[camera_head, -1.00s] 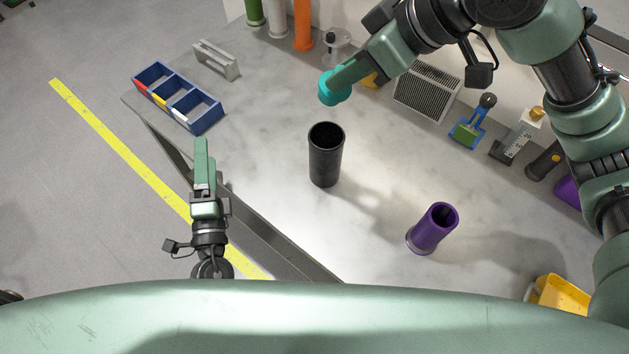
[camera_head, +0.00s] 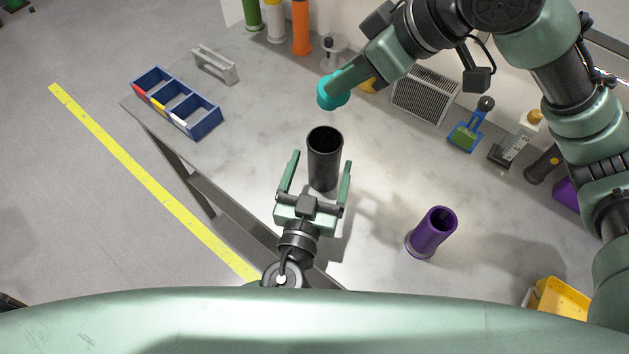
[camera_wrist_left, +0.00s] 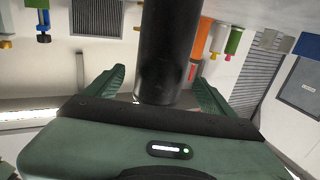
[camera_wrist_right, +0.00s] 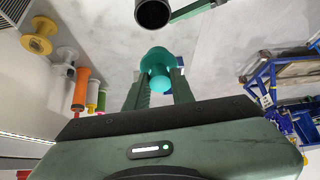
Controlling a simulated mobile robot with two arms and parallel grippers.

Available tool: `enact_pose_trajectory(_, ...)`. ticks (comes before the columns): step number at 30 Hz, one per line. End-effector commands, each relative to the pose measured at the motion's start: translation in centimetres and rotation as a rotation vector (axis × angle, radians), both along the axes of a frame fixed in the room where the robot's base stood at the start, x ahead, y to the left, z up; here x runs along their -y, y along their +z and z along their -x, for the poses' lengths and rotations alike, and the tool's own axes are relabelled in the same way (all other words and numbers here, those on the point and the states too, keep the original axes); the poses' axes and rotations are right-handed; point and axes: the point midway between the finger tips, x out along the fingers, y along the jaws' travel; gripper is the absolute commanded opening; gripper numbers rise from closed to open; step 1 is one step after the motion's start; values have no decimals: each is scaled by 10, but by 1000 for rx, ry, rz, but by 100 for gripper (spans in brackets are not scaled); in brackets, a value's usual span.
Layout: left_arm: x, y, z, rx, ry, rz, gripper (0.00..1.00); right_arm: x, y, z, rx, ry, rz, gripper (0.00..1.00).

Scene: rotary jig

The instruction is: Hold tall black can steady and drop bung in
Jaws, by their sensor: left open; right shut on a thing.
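The tall black can (camera_head: 324,160) stands upright and open-topped on the grey table; it also shows in the left wrist view (camera_wrist_left: 168,50) and, at the top, in the right wrist view (camera_wrist_right: 152,14). My left gripper (camera_head: 318,162) is open, with one finger on each side of the can's body. I see gaps between fingers and can. My right gripper (camera_head: 338,92) is shut on the teal bung (camera_head: 328,97), behind the can and above the table. The bung shows between the right fingertips in the right wrist view (camera_wrist_right: 157,62).
A purple tube (camera_head: 433,232) stands right of the can. A blue compartment tray (camera_head: 205,126) and a grey handle-shaped block (camera_head: 216,64) are at the left. A grey vented box (camera_head: 425,95) and a blue-green fixture (camera_head: 468,132) stand at the back right. A yellow bin (camera_head: 560,298) is lower right.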

Motion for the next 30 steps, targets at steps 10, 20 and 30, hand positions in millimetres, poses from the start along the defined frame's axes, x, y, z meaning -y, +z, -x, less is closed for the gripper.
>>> enact_pose_trajectory(10,12,1,-58,2,0,-2,84,0,0,0,1,0,-1,0)
enact_pose_trajectory(20,14,0,-71,0,0,-2,84,0,0,0,1,0,-1,0)
enact_pose_trajectory(30,14,0,-71,0,1,-2,31,0,0,0,1,0,-1,0)
